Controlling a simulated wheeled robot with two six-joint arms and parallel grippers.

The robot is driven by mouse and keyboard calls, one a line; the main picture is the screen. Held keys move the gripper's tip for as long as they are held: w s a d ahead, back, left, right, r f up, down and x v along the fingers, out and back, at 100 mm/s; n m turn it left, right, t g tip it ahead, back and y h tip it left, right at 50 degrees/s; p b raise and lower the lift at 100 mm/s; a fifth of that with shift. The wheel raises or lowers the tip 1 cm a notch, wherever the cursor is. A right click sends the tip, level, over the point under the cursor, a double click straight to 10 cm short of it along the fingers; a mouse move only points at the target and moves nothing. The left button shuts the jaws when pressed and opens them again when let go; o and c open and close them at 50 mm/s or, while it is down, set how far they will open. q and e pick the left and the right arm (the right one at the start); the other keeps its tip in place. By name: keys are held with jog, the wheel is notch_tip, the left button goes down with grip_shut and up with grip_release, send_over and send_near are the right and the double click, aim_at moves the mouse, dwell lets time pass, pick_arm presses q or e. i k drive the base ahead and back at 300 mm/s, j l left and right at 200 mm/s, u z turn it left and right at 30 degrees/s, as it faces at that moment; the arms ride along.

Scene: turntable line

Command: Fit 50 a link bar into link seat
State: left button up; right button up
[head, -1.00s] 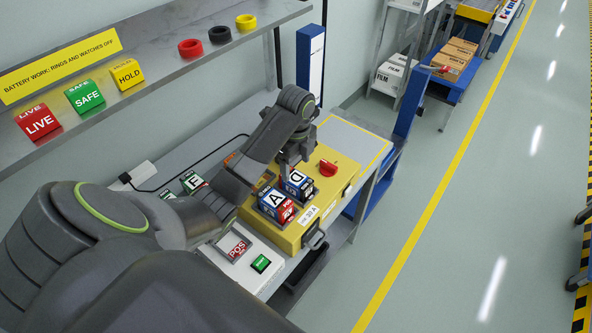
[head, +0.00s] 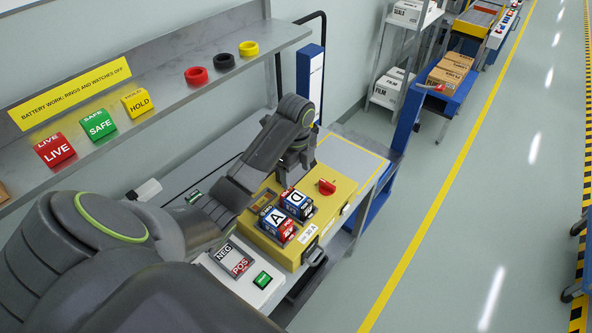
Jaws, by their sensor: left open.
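A yellow box (head: 287,256) stands on the bench, with a block marked A (head: 275,218) and a block marked D (head: 295,200) side by side in its top. A small orange-brown part (head: 263,199) shows on the box left of the blocks, partly beside my arm. I cannot tell whether it is the link bar or the link seat. My left gripper (head: 293,168) is open, above the far side of the box and behind block D. Its fingertips are small and partly hidden by the wrist. My right gripper is not in view.
A red rotary knob (head: 327,187) rises from the box right of block D. A white panel (head: 237,272) with NEG and POS plates and a green button lies in front left. A grey shelf (head: 165,98) with signs and rings overhangs the back.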

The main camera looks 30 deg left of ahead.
aim_at(327, 210)
jog(key=k+l, duration=0.75)
jog(key=l, duration=0.25)
